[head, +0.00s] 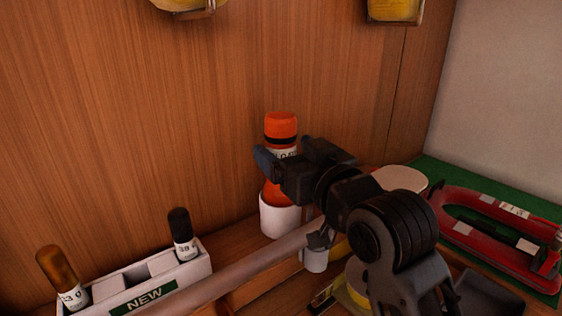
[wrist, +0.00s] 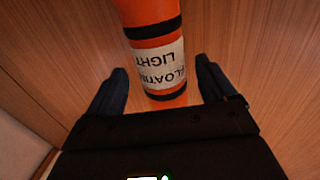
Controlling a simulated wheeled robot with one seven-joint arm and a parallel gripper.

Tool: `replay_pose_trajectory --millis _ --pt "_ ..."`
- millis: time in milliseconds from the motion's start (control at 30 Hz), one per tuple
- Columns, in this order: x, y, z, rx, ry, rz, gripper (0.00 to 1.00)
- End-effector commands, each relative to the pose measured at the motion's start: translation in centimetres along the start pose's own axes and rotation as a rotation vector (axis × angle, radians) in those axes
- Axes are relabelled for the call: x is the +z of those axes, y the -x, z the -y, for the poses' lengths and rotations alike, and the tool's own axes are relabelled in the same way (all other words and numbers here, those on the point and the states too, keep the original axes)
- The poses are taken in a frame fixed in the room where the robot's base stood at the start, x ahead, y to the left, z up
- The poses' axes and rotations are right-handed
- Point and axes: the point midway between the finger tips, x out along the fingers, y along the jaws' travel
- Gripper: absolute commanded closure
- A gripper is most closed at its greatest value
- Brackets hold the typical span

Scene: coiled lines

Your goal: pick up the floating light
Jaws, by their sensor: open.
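The floating light (head: 281,125) is an orange cylinder with black bands and a white label. It stands upright in a white cup-like holder (head: 279,216) against the wooden wall. My gripper (head: 272,165) is at the light's middle, and the arm hides part of it. In the wrist view the floating light (wrist: 157,62) shows its label, reading "FLOATING LIGHT", between the two fingers of my gripper (wrist: 160,80). The fingers are open, with a visible gap on each side of the light.
A white rack (head: 150,280) marked "NEW" holds two bottle-like items at lower left. A small white cup (head: 314,259) stands below my gripper. Yellow items hang on the wall above.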

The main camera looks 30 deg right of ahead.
Motion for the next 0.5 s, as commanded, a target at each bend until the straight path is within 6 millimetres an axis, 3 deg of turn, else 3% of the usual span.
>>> replay_pose_trajectory --millis 233,500 --pt "-0.4 -3.5 0.1 0.0 0.002 -0.001 0.16" --pt "-0.1 -4.5 0.1 0.0 0.0 -0.001 0.16"
